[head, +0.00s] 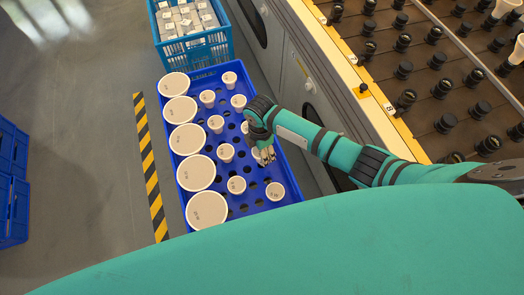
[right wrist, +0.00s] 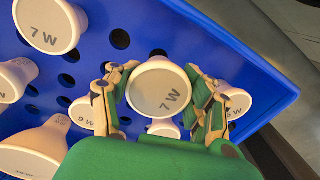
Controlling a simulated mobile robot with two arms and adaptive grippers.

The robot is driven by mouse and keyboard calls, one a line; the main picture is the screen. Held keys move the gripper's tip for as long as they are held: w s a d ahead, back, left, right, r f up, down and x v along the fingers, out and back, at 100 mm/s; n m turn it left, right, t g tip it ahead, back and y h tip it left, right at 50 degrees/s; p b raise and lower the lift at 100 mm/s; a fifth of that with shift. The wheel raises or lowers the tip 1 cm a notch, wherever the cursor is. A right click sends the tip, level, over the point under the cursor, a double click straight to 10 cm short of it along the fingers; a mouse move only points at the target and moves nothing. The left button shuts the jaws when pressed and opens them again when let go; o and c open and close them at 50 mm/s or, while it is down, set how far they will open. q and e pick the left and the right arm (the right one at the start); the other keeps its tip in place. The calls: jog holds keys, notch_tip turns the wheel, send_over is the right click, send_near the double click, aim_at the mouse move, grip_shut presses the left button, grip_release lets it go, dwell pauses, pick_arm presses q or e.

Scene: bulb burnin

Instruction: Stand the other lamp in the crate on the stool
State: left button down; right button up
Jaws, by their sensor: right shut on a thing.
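My right gripper (head: 264,157) is over the right side of a blue crate (head: 238,205) with round holes. In the right wrist view my right gripper (right wrist: 158,98) is shut on a white lamp (right wrist: 158,88) marked 7 W, with a finger on each side. The lamp's round face points at the camera. In the head view the gripper mostly hides this lamp. Whether its base is in a hole or clear of it I cannot tell. No stool can be made out under the crate. My left gripper is not in view.
Large lamps (head: 206,210) fill the crate's left side, and smaller lamps (head: 236,185) stand close around the gripper. A lighter blue crate (head: 185,55) of boxes is behind. A rack with dark sockets (head: 447,90) is at right. Striped tape (head: 149,165) marks the floor.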

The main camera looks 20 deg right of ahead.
jog(key=shift+f, duration=0.15)
jog(key=shift+f+b, duration=1.3)
jog(key=shift+f, duration=0.6)
jog(key=o, duration=1.4)
